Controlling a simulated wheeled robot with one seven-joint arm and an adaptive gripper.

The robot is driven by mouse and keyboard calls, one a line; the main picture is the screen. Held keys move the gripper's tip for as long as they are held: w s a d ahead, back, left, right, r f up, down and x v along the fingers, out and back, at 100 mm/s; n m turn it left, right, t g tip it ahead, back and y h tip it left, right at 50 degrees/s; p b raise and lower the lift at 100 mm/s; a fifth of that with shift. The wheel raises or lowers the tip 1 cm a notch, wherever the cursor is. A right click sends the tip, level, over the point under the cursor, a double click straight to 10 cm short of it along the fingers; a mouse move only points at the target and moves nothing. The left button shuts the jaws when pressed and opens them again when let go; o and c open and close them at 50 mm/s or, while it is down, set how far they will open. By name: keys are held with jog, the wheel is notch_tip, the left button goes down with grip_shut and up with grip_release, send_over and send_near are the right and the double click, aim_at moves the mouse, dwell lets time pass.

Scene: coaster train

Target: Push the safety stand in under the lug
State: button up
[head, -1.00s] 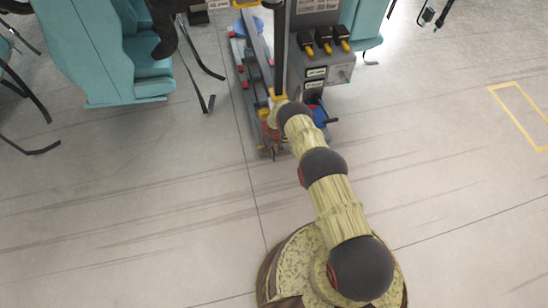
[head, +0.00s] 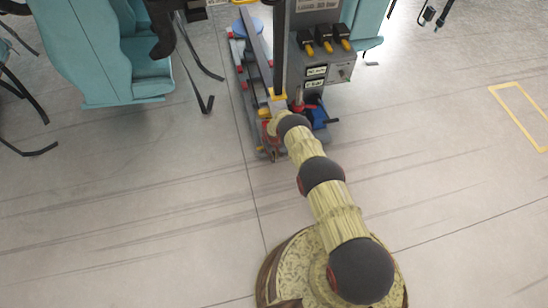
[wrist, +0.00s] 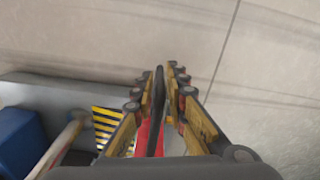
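My gripper shows in the wrist view (wrist: 160,85), low over the front end of a grey machine base. Its two fingers stand close on either side of a thin dark upright piece (wrist: 157,110). I cannot tell whether they touch it. A red part (wrist: 150,135) lies below, between the fingers, beside a yellow-and-black striped patch (wrist: 106,125). I cannot tell for sure which part is the safety stand. The lug is not clearly visible. In the head view my arm covers most of this end, and a yellow bracket (head: 277,95) shows just beyond it.
A grey control box (head: 322,70) with several yellow-tipped levers stands right of the rail (head: 245,65). A blue part (head: 318,113) sits below the box; a blue block (wrist: 20,140) shows in the wrist view. Teal seats (head: 105,55) stand left. The front floor is clear.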

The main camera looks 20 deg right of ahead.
grip_shut()
dwell(0.6)
